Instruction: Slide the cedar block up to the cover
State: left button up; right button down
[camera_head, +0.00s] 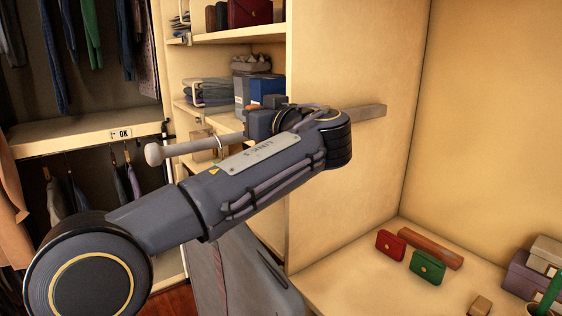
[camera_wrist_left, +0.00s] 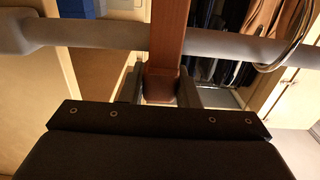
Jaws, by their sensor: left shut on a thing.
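The cedar block is a reddish-brown wooden piece (camera_wrist_left: 168,38) in the left wrist view, lying across the grey rail (camera_wrist_left: 110,38). My left gripper (camera_wrist_left: 161,86) is shut on its near end. The metal hook (camera_wrist_left: 296,32) stands on the rail to the right, clearly apart from the block. In the head view the rail (camera_head: 185,146) ends in a round knob at left, and the hook (camera_head: 220,143) sits between knob and gripper. The grey cover (camera_head: 235,272) hangs below, partly behind my left arm. The arm hides most of the block there. My right gripper is not in view.
Shelves with blue boxes (camera_head: 268,84) and folded clothes stand behind the rail. A pale upright panel (camera_head: 345,190) stands to the right. Red (camera_head: 390,244) and green (camera_head: 427,266) purses and a wooden bar (camera_head: 432,249) lie on the lower right shelf.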

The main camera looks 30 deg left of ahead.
pick_arm(q)
jog(key=shift+s+a, duration=0.2)
jog(key=shift+s, duration=0.35)
jog(key=o, duration=1.2)
jog(key=shift+c, duration=0.2)
jog(key=b+v, duration=0.2)
jog(key=v, duration=0.5)
jog(key=shift+d, duration=0.35)
jog(key=shift+s, duration=0.15)
